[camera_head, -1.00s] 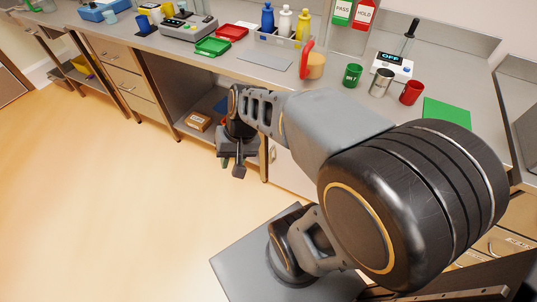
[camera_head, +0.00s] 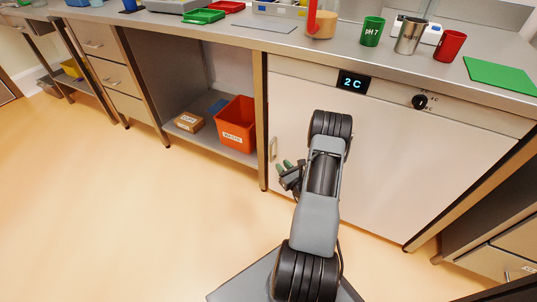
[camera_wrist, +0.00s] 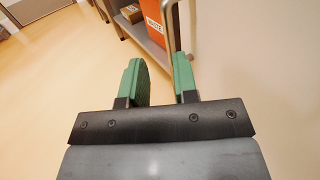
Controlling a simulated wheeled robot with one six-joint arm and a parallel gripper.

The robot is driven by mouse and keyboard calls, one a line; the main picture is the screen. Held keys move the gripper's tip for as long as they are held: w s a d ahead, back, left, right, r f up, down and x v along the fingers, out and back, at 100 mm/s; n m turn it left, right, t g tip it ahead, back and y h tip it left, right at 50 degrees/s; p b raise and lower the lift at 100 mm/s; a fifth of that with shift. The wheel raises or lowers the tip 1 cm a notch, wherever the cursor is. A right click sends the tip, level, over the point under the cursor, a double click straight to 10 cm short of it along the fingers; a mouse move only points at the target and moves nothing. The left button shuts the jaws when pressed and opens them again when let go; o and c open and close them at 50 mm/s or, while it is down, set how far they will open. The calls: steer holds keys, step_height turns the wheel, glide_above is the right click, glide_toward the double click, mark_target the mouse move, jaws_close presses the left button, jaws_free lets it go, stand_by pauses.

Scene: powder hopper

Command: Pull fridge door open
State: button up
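The fridge is the white cabinet under the counter, and its door (camera_head: 390,150) looks shut. A slim vertical handle (camera_head: 272,149) is at the door's left edge. My gripper (camera_head: 288,164) is in front of the door's left side, close to the handle. In the wrist view my gripper (camera_wrist: 160,80) is open, with its two green fingers apart. The handle (camera_wrist: 169,25) appears there as a pale bar at the top, running down close to the inner side of the right finger. I cannot tell whether they touch.
A "2 C" display (camera_head: 353,82) and a black knob (camera_head: 419,102) are above the door. An orange bin (camera_head: 236,124) and a cardboard box (camera_head: 189,122) sit on the open shelf to the left. Cups stand on the counter. The floor at left is clear.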

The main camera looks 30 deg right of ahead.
mark_target(271, 151)
steer(key=shift+m+h, duration=0.3)
steer(key=shift+h, duration=0.1)
steer(key=w+b, duration=0.1)
steer(key=w, duration=0.3)
steer(key=w+d+b, duration=0.1)
steer(key=w, duration=0.3)
steer(key=w+d+f+b, duration=0.1)
steer(key=w, duration=0.4)
steer(key=shift+w+b, duration=0.1)
steer(key=shift+b, duration=0.25)
jaws_close()
